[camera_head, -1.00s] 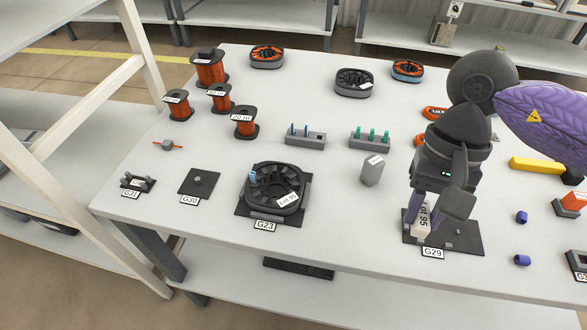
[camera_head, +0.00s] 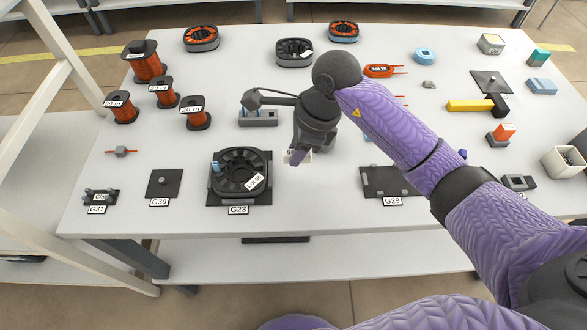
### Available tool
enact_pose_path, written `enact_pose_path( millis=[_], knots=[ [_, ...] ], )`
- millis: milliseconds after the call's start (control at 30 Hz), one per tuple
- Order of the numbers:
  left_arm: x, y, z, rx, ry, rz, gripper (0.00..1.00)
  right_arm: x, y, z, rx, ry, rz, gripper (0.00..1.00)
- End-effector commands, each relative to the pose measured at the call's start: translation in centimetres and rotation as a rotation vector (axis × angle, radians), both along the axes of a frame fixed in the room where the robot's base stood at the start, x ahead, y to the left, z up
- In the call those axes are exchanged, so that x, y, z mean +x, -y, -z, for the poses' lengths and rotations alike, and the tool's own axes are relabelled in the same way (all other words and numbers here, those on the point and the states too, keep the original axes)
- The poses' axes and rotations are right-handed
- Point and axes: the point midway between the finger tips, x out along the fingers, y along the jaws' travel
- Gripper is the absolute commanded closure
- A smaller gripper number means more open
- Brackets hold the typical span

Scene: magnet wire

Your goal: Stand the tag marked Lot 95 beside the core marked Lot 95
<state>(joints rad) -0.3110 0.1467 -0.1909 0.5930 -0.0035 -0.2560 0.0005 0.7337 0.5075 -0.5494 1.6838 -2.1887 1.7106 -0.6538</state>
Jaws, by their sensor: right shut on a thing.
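The core marked Lot 95 (camera_head: 240,172) is a dark ring with slots around it. It lies on the black plate labelled G23 at the front, left of centre, with a white label on its front right and a small blue piece on its left side. My right gripper (camera_head: 298,155) is just to the right of this core and is shut on a small white tag (camera_head: 291,157). Most of the tag is hidden by the gripper, and its print cannot be fully read now. Whether the tag touches the table I cannot tell. My left gripper is not in view.
Plate G29 (camera_head: 383,181) lies right of the gripper, and plate G30 (camera_head: 164,184) lies left of the core. A grey rack (camera_head: 258,122) stands behind the core. Copper spools (camera_head: 196,113) stand at the back left. The table's front edge is close to G23.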

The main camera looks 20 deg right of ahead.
Motion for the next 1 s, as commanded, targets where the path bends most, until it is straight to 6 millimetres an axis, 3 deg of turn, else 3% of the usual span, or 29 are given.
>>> enact_pose_path(
  millis=[33, 300, 633, 667, 800, 1000],
  knots=[
    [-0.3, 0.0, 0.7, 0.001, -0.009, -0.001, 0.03, 0.0, 0.0, 1.4, 0.000, -0.003, 0.000, 1.00],
    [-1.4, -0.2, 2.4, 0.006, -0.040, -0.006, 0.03, 0.0, 0.0, 5.7, 0.001, -0.003, -0.003, 1.00],
    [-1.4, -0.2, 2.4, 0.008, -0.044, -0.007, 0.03, 0.0, 0.0, 5.9, -0.001, 0.001, -0.006, 1.00],
    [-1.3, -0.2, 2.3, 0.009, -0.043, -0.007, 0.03, 0.0, 0.0, 5.8, -0.001, 0.001, -0.006, 0.68],
    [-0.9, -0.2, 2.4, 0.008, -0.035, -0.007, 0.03, 0.0, 0.0, 5.7, -0.001, 0.002, -0.006, 0.38],
    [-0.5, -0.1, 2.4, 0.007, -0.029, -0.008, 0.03, 0.0, 0.0, 5.7, -0.001, 0.002, -0.006, 0.37]
  ],
)
